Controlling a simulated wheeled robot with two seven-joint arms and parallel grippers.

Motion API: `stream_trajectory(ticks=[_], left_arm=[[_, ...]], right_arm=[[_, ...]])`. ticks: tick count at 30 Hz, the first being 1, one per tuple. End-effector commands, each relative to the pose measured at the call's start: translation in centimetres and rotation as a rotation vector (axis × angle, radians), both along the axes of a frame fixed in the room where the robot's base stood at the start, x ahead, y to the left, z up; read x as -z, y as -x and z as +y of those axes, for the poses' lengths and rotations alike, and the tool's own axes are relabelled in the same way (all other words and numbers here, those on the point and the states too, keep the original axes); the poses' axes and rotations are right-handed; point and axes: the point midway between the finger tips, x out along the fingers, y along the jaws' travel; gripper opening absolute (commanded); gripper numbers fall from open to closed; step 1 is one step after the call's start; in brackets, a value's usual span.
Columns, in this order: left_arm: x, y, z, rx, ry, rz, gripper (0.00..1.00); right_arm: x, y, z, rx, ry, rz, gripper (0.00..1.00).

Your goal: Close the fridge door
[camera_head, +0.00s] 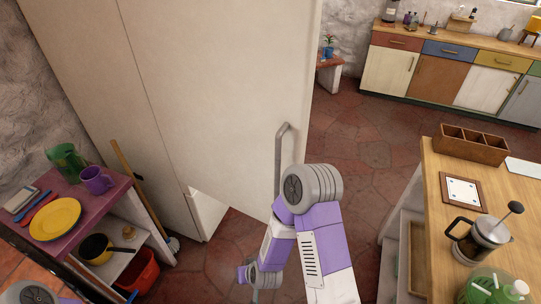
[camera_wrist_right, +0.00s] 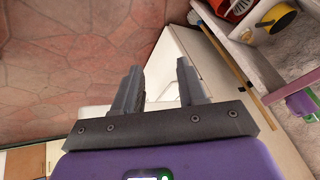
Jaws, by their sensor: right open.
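The fridge door (camera_head: 225,85) is a tall cream panel with a grey vertical bar handle (camera_head: 282,160) near its right edge. It fills the upper middle of the head view. A white surface shows at its lower corner, and how far the door stands open is hard to tell. My right arm is in front of the door's lower right part, overlapping the handle's lower end. In the right wrist view my right gripper (camera_wrist_right: 158,75) is open, with nothing held. Pale white and cream surfaces lie beyond its fingers; contact cannot be told. My left gripper is out of view.
A purple-topped shelf (camera_head: 75,215) with a yellow plate (camera_head: 55,219) and mug stands at left, beside a broom (camera_head: 140,185) and red bucket (camera_head: 139,271). A wooden counter (camera_head: 440,200) is at right. Tiled floor (camera_head: 350,150) is clear between the door and counter.

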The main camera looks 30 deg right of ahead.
Motion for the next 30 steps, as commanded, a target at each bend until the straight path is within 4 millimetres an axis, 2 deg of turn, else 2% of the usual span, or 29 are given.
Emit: stream_trajectory(ticks=[1,2,3,5,6,9,12,15,18,23,30], left_arm=[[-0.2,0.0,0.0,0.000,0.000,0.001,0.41],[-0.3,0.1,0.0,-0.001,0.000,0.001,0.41],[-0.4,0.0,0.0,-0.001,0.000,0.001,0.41],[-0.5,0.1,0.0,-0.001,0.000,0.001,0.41],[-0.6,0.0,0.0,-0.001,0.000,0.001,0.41],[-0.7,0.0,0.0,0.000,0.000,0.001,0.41],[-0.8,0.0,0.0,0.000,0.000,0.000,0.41],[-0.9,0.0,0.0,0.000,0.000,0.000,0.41],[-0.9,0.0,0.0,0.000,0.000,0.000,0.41],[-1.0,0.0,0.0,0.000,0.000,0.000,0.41],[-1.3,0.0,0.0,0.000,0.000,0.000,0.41]], right_arm=[[-3.6,-3.2,-1.1,0.048,0.074,-0.146,0.41],[-5.7,-4.8,-1.9,0.081,0.123,-0.226,0.41],[-8.7,-6.5,-3.1,0.131,0.191,-0.329,0.41],[-13.4,-8.3,-4.7,0.208,0.293,-0.469,0.41],[-16.5,-9.0,-5.8,0.262,0.358,-0.550,0.41],[-23.3,-9.0,-8.1,0.394,0.512,-0.706,0.41],[-28.3,-7.8,-9.8,0.507,0.632,-0.798,0.41],[-31.3,-6.6,-10.7,0.585,0.712,-0.843,0.41],[-32.8,-5.9,-11.3,0.627,0.755,-0.860,0.41],[-33.1,-6.8,-12.7,0.641,0.767,-0.863,0.41],[-33.1,-9.5,-15.5,0.639,0.766,-0.863,0.41]])
